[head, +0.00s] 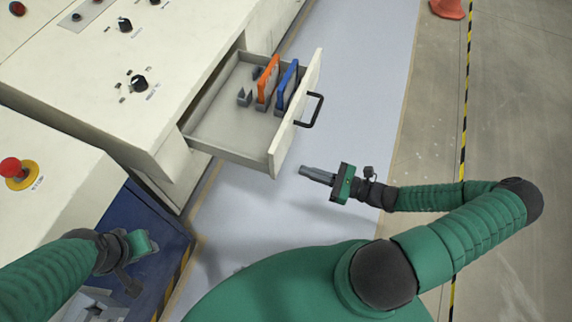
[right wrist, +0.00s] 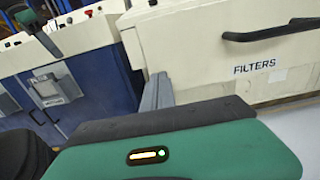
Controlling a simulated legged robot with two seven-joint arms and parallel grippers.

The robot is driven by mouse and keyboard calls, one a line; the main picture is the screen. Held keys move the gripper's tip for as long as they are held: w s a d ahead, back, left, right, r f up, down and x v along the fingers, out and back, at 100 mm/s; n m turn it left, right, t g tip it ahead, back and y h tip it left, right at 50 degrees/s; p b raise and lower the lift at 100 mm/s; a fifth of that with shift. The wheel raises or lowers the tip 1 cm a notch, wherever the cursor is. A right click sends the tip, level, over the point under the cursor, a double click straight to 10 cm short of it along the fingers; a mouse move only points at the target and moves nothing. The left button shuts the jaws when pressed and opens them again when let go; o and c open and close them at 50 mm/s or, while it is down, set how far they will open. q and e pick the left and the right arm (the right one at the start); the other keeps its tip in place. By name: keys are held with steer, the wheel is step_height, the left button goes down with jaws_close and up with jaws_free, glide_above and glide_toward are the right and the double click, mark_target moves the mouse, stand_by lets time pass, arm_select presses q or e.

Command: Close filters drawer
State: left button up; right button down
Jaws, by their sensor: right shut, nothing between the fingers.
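The filters drawer (head: 235,125) stands pulled out of the cream cabinet in the head view. An orange filter (head: 267,80) and a blue filter (head: 287,86) stand upright in it. Its front carries a black handle (head: 313,110), and in the right wrist view the front (right wrist: 215,75) is marked FILTERS. My right gripper (head: 304,170) is shut and empty, just outside the drawer front near its near end. In the right wrist view its fingers (right wrist: 157,90) point toward the drawer front's edge; contact cannot be told there. My left gripper (head: 107,292) is low at the left, its fingers partly out of clear view.
The cream console (head: 90,70) with black knobs lies left of the drawer. A red emergency button (head: 11,167) sits on a lower cabinet at the left. Pale floor (head: 355,90) is clear right of the drawer. An orange cone (head: 447,8) stands far off.

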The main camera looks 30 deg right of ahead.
mark_target(278, 162)
steer(key=x, duration=0.5)
steer(key=shift+w+a+f+b, duration=0.1)
steer(key=shift+w+a+b, duration=0.05)
steer(key=shift+w+b, duration=0.2)
steer(key=shift+w+a, duration=0.25)
steer(key=shift+a, duration=0.15)
arm_select(q)
steer(key=shift+d+f, duration=0.1)
steer(key=shift+f, duration=0.3)
steer(key=shift+d+r, duration=0.15)
arm_select(e)
steer(key=shift+d, duration=0.15)
